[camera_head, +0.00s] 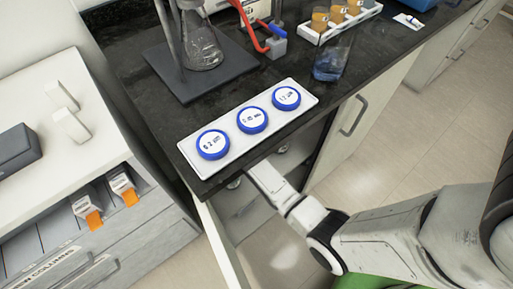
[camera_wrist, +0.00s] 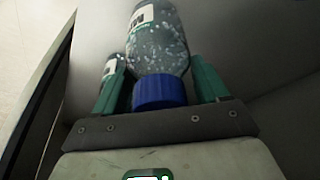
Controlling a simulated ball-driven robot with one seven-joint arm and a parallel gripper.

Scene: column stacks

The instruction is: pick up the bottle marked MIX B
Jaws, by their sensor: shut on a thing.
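In the wrist view, a clear bottle (camera_wrist: 160,48) with a blue cap shows between the two green fingers of my gripper (camera_wrist: 158,68). The cap points toward the wrist. Its white and green label is partly cut off; part of a word like MIX shows, and I cannot read the letter after it. My gripper is shut on this bottle near the cap end. A second labelled bottle (camera_wrist: 108,67) shows just left of it, partly behind the left finger. In the head view my arm reaches under the counter edge, and my gripper and both bottles are hidden.
The black counter (camera_head: 150,105) overhangs the open cupboard. A white tray (camera_head: 183,148) with three blue-rimmed discs lies near its edge. A flask (camera_head: 203,50) on a stand, a beaker (camera_head: 331,62) and a vial rack (camera_head: 311,36) stand behind. A white drawer unit (camera_head: 60,160) is left.

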